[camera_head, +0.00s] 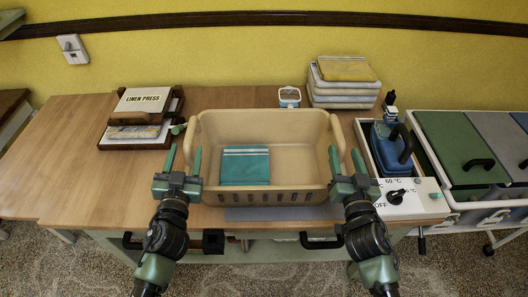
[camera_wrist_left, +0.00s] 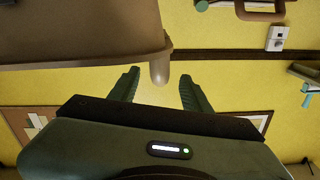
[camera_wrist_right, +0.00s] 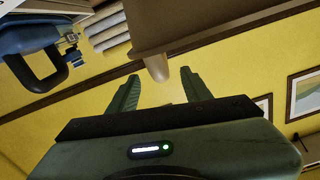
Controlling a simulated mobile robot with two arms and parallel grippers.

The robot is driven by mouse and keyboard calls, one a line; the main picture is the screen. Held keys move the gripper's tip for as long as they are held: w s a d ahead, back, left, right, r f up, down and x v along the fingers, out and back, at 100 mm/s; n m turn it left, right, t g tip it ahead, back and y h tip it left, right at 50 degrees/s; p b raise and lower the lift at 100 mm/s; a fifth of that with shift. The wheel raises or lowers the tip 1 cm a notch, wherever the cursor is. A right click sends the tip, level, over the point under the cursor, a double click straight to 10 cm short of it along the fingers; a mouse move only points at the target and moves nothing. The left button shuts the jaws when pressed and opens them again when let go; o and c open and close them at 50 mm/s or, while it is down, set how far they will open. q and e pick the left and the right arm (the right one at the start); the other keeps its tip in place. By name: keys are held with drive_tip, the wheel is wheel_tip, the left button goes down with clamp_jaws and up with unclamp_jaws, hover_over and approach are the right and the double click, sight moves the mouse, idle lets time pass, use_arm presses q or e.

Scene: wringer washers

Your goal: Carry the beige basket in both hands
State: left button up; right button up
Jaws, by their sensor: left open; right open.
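The beige basket (camera_head: 265,125) stands on the wooden table with a folded teal cloth (camera_head: 245,165) inside it. A handle sticks out at each side. My left gripper (camera_head: 182,160) is open at the basket's left side. In the left wrist view the left handle end (camera_wrist_left: 160,68) lies ahead of and between the open fingers (camera_wrist_left: 158,85). My right gripper (camera_head: 346,162) is open at the right side. In the right wrist view the right handle end (camera_wrist_right: 156,68) lies between and just beyond the open fingers (camera_wrist_right: 160,88). I see no clear contact at either handle.
A linen press (camera_head: 142,115) stands left of the basket. A stack of folded linen (camera_head: 343,85) and a small white-and-blue item (camera_head: 289,97) are behind it. A blue iron-like device (camera_head: 391,145) and a control panel (camera_head: 410,198) are close on the right. The table's far left (camera_head: 60,160) is clear.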

sight(190, 134)
drive_tip(key=shift+r, duration=0.1)
use_arm(q)
drive_tip(key=shift+s+r, duration=0.1)
drive_tip(key=shift+r, duration=0.05)
use_arm(e)
drive_tip(key=shift+s, duration=0.1)
use_arm(q)
drive_tip(key=w, duration=0.8)
drive_tip(key=shift+a, duration=0.1)
use_arm(e)
drive_tip(key=w, duration=0.8)
drive_tip(key=shift+a, duration=0.1)
use_arm(q)
clamp_jaws()
use_arm(e)
clamp_jaws()
use_arm(q)
drive_tip(key=shift+s, duration=0.1)
